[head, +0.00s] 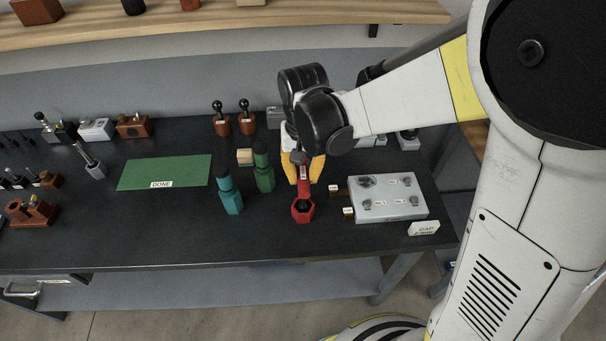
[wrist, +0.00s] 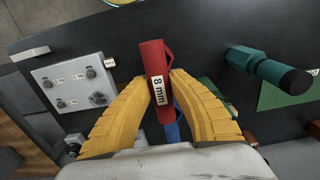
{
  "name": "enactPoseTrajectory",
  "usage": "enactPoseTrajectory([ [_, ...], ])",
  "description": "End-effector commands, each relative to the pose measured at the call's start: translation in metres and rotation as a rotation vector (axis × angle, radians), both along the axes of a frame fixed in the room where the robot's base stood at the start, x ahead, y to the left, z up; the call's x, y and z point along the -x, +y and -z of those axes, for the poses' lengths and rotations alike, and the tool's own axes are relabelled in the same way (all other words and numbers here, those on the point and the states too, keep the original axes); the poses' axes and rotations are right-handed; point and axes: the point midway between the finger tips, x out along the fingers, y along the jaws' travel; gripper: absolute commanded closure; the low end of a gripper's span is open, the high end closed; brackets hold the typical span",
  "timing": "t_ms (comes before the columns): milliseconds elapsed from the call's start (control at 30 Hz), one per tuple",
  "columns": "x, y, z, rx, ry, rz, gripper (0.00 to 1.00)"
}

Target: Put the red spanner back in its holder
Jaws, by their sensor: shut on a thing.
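The red spanner (head: 303,206) shows a hexagonal end with a dark hole in the head view, facing the table's front. In the wrist view the red spanner (wrist: 153,58) bears a white "8 mm" label. My gripper (head: 303,180) has yellow fingers shut on its shaft, one on each side; they show large in the wrist view (wrist: 161,84). Whether the spanner touches the table I cannot tell. A blue piece (wrist: 172,131) shows behind the fingers. I cannot make out which thing is the spanner's holder.
A teal tool (head: 230,194) and a green tool (head: 263,168) stand left of my gripper. A grey plate with bolts (head: 410,208) lies to the right, beside a "CAP" sign (head: 423,229). A green "DONE" mat (head: 165,172) lies farther left. Dark table at the front is clear.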

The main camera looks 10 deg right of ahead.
Motion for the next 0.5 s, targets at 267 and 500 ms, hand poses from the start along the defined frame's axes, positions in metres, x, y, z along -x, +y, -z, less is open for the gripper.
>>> enactPoseTrajectory([
  [267,0.0,0.0,0.006,0.0,0.0,0.0,1.0],
  [500,0.0,0.0,0.014,0.0,0.0,0.0,1.0],
])
